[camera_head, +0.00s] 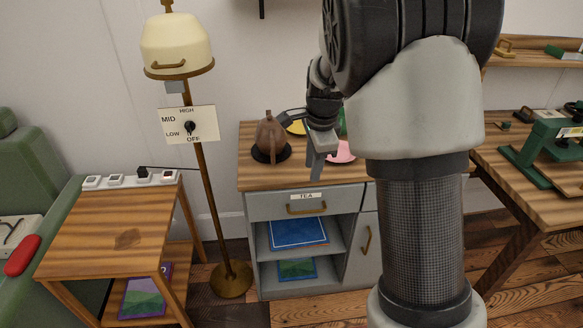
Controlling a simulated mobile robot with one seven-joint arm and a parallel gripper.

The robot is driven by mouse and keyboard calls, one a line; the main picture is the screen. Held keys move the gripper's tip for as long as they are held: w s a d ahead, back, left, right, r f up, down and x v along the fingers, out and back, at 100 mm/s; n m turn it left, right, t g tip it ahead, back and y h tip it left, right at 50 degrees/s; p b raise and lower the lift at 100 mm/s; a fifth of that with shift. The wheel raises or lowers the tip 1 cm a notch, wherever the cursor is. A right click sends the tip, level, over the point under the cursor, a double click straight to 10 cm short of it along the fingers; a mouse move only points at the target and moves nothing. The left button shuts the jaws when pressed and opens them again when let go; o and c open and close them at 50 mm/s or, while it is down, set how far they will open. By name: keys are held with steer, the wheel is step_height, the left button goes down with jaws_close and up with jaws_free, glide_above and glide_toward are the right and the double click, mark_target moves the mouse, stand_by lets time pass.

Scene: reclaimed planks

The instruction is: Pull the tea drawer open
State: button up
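The tea drawer (280,208) is the grey top front of a cabinet below a wooden top. It carries a white TEA label (306,196) and a brass bar handle (306,209). The drawer front looks flush with the cabinet. My gripper (318,170) hangs above the cabinet top's front edge, a little above and to the right of the label in the picture, apart from the handle. Its fingers point down and are seen nearly edge-on, so I cannot tell whether they are open or shut. My arm hides the right part of the cabinet.
A brown pot (269,135), a yellow item (297,127) and a pink item (342,152) are on the cabinet top. A floor lamp (205,190) and side table (105,228) stand left. A wooden workbench (530,180) stands right. Floor before the cabinet looks clear.

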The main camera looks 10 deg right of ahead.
step_height(320, 180, down, 4)
steer(key=w+m, duration=0.1)
steer(key=w, duration=0.1)
steer(key=b, duration=0.5)
glide_above(307, 207)
steer(key=s, duration=0.4)
steer(key=s+x, duration=0.1)
steer(key=x, duration=0.4)
steer(key=s+x, duration=0.1)
steer(key=x, duration=0.5)
steer(key=s+x, duration=0.1)
steer(key=x, duration=0.4)
steer(key=shift+s+a+f, duration=0.3)
steer(key=shift+s+f, duration=0.05)
steer(key=shift+f, duration=0.25)
jaws_close()
